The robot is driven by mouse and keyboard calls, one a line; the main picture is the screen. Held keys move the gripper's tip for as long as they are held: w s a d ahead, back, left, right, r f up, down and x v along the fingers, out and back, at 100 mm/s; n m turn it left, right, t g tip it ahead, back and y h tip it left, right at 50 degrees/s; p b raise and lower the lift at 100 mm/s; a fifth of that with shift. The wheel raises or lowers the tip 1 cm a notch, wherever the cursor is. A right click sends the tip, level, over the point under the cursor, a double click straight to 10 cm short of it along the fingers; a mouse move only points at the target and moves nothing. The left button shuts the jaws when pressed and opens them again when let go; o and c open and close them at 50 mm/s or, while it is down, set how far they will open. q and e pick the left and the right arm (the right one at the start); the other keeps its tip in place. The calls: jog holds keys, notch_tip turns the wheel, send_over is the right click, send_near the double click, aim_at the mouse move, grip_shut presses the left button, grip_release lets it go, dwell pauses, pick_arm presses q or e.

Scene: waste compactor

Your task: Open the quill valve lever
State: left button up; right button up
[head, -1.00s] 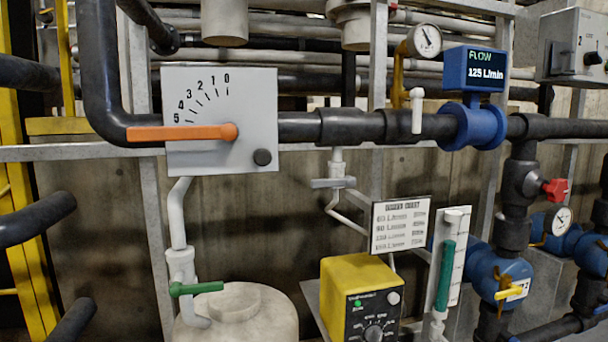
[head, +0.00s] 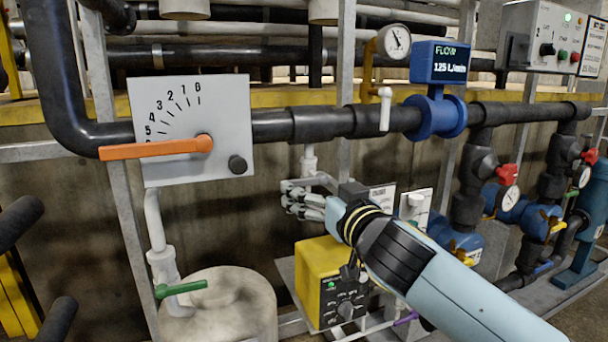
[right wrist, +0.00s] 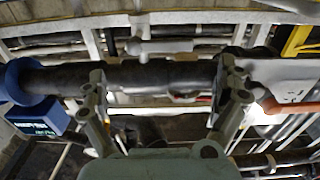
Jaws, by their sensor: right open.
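The quill valve lever (head: 290,185) is a small grey bar on a thin white pipe (head: 309,160) below the black main pipe. In the head view my right gripper (head: 303,203) covers most of it. In the upside-down right wrist view the lever (right wrist: 165,47) looks like a pale grey bar lying level, parallel to the main pipe. It lies beyond the fingertips, between the two spread fingers of my right gripper (right wrist: 162,85). That gripper is open, with nothing between its fingers. I cannot tell whether it touches the lever. My left gripper is not in view.
A grey dial plate (head: 218,110) with an orange lever (head: 150,149) is at the left. A yellow pump box (head: 318,270) stands below my right gripper. A blue flow meter (head: 437,62) and a gauge (head: 394,41) are at the upper right. A tank (head: 230,300) stands below.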

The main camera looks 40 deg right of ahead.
aim_at(308, 180)
jog(key=p+x, duration=0.1)
jog(key=x, duration=0.6)
jog(key=shift+f, duration=0.1)
jog(key=c, duration=1.5)
